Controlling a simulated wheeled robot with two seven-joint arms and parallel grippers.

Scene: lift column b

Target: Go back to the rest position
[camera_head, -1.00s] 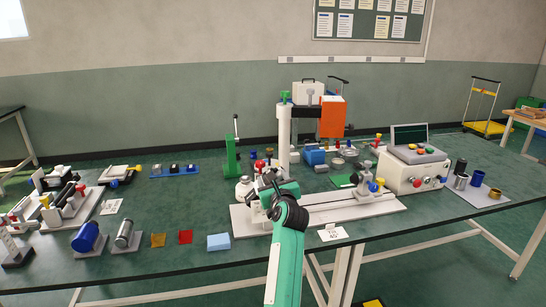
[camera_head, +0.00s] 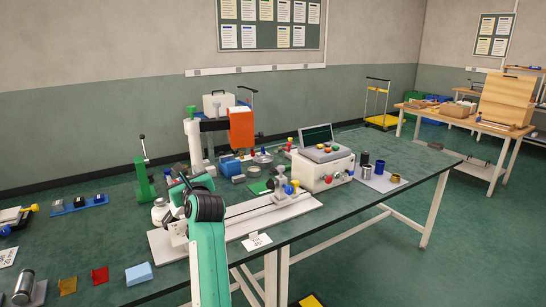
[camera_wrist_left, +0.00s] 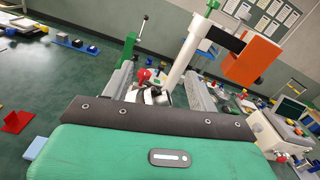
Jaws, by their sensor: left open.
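My left arm, green with a black joint, comes in from the bottom of the head view. Its gripper (camera_head: 182,192) is over the left end of a long pale rail plate (camera_head: 245,222) on the dark green bench, partly hidden by the arm. In the left wrist view the two grey fingers (camera_wrist_left: 163,90) are spread apart with nothing held between them. A red knob and metal parts show beyond and between the fingers; I cannot tell the exact distance. My right gripper is in neither view.
A white column with an orange block (camera_head: 241,127) stands behind the gripper. A green lever stand (camera_head: 144,180) is to its left, a white control box (camera_head: 322,168) to its right. A light blue block (camera_head: 139,273) lies at the front. Free floor lies right of the bench.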

